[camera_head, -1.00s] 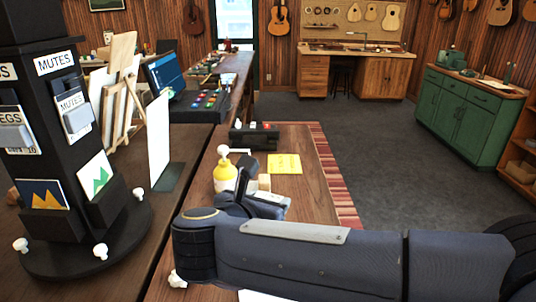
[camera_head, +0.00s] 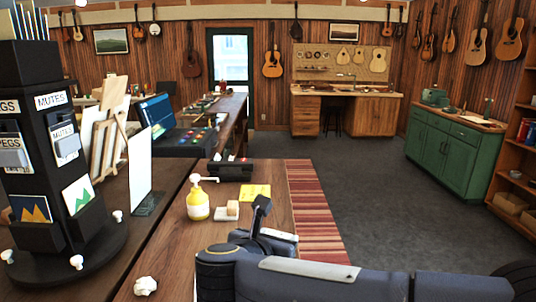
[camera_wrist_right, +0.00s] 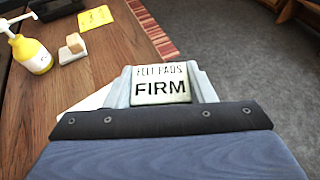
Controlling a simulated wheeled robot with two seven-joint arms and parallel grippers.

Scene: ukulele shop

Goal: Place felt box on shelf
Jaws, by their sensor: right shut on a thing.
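The felt box (camera_wrist_right: 163,88), labelled "FELT PADS FIRM", is in my right gripper in the right wrist view, with grey finger parts on both sides. My right gripper (camera_head: 262,218) also shows in the head view, above the near right part of the wooden counter (camera_head: 246,212); the arm hides most of the box there. The wooden shelf (camera_head: 524,147) stands at the far right edge of the head view, partly cut off. My left gripper is not in view.
A yellow pump bottle (camera_head: 198,205), a small block (camera_head: 232,208) and a yellow note (camera_head: 255,192) are on the counter. A black MUTES stand (camera_head: 55,190) is at left. A green cabinet (camera_head: 450,150) stands before the shelf. Grey floor (camera_head: 385,200) is open.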

